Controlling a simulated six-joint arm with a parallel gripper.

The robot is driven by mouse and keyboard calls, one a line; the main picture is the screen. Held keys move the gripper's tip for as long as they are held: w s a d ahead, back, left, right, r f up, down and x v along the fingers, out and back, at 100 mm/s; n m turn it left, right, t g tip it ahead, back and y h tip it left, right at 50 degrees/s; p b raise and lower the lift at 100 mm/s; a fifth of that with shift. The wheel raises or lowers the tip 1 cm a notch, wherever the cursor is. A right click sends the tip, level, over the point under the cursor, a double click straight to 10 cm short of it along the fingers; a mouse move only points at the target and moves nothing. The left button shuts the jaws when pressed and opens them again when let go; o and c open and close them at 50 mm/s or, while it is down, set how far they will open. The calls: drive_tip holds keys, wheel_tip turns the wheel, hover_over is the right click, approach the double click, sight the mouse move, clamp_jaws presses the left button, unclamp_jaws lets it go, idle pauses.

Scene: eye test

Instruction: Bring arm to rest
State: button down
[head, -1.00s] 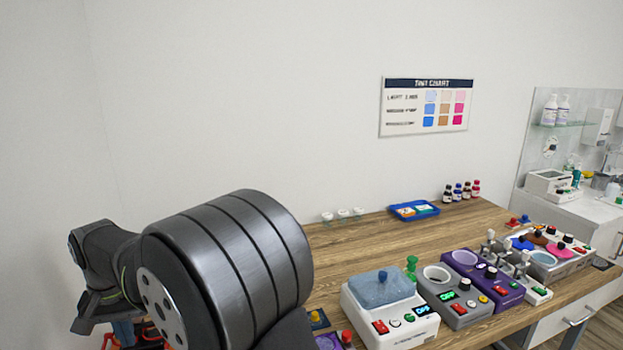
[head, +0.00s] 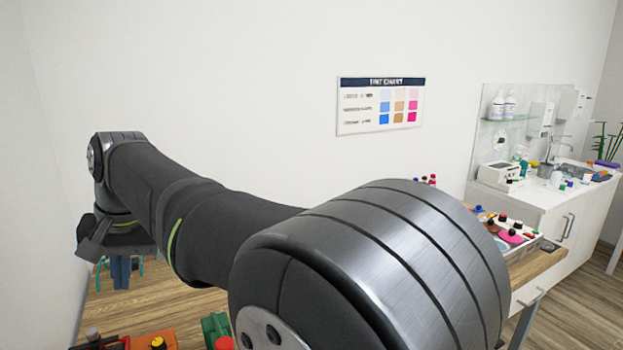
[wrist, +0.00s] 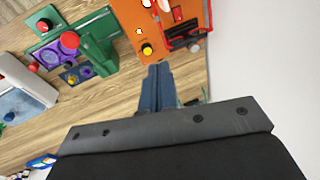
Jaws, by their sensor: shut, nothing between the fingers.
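My gripper (head: 121,272) hangs at the far left of the head view, at the end of my dark arm. In the wrist view, its blue fingers (wrist: 158,72) lie together, shut and empty. They point toward an orange device (wrist: 158,38) with a yellow knob and appear apart from it, though the gap is hard to judge. In the head view my arm crosses the lower half and hides most of the wooden bench.
A green stand (wrist: 98,45) and a white device (wrist: 22,90) are on the wooden bench in the wrist view. A tint chart (head: 380,105) hangs on the wall. A white counter (head: 545,195) with a sink stands at right. Plain wall lies behind my arm.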

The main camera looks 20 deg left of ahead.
drive_tip(key=shift+y, duration=0.3)
drive_tip(key=shift+w+d+r, duration=0.15)
drive_tip(key=shift+d+r, duration=0.65)
drive_tip(key=shift+r, duration=0.2)
drive_tip(key=shift+w+d+r, duration=0.1)
drive_tip(key=shift+d+r, duration=0.7)
drive_tip(key=shift+r, duration=0.15)
drive_tip(key=shift+w, duration=0.1)
